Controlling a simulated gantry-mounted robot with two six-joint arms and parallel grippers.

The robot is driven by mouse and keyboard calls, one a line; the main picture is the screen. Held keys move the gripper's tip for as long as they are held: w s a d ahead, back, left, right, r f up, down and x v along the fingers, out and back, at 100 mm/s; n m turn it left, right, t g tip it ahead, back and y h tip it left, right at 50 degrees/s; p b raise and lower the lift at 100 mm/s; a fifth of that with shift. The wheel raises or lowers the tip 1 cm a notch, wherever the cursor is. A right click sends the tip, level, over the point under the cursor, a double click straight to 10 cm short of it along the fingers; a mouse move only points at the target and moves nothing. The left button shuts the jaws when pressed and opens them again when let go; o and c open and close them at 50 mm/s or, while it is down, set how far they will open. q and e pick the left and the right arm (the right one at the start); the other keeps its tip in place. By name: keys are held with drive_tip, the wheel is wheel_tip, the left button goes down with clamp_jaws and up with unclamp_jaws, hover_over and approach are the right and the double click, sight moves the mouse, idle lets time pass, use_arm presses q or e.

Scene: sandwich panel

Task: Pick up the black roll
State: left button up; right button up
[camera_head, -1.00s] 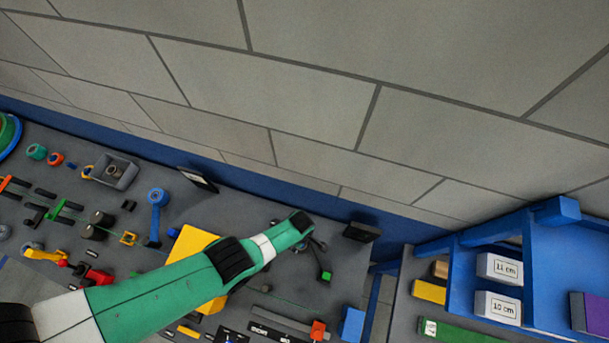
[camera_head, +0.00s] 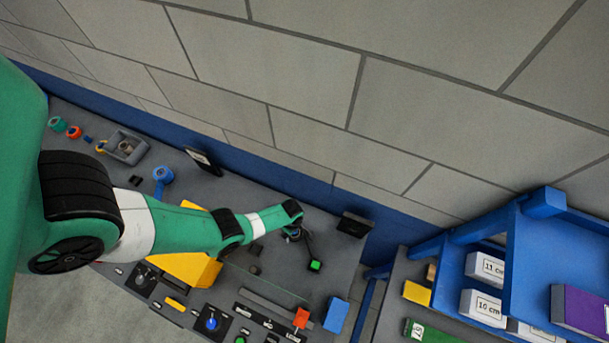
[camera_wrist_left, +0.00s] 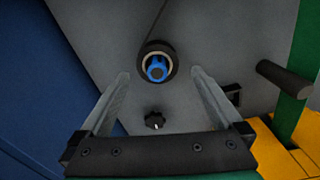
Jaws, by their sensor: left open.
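The black roll (camera_wrist_left: 142,58) shows in the left wrist view as a dark ring on a blue core, with a thin dark strip running up from it. My left gripper (camera_wrist_left: 160,84) is open, with its fingers apart on either side below the roll; nothing is between the pads. In the head view my left gripper (camera_head: 297,234) is small and dark at the end of the green arm, above the back right of the panel. There I cannot clearly make out the roll beside the wrist. My right gripper is in neither view.
A small black knob (camera_wrist_left: 154,120) lies below the roll in the wrist view. A black peg (camera_wrist_left: 285,77) and a yellow block (camera_head: 188,268) are nearby. A dark upright plate (camera_head: 354,224) stands right of the gripper. A blue shelf (camera_head: 540,240) holds boxes at right.

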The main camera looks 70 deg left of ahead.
use_arm(q)
drive_tip(key=shift+f, duration=0.15)
drive_tip(key=f+b, duration=0.5)
drive_tip(key=shift+a+f, duration=0.2)
drive_tip(key=shift+a, duration=0.05)
drive_tip(key=shift+w+r, duration=0.1)
drive_tip(key=shift+r, duration=0.1)
drive_tip(key=c, duration=1.2)
drive_tip(key=shift+r, duration=0.1)
